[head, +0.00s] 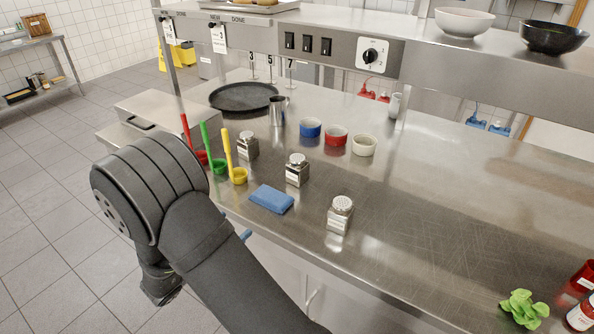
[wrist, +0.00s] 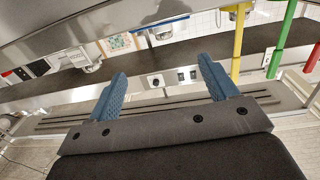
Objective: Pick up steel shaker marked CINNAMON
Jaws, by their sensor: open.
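Three small square steel shakers stand upright on the steel counter in the head view: a back one (head: 248,145), a middle one (head: 297,170) and a front one (head: 340,214). Their markings are too small to read, so I cannot tell which says CINNAMON. My gripper (wrist: 161,75) shows in the wrist view with its two blue fingers wide apart and nothing between them. In the head view my arm hides most of the gripper, which is low at the counter's near left edge, apart from the shakers.
Blue (head: 310,128), red (head: 336,135) and cream (head: 364,145) cups stand behind.

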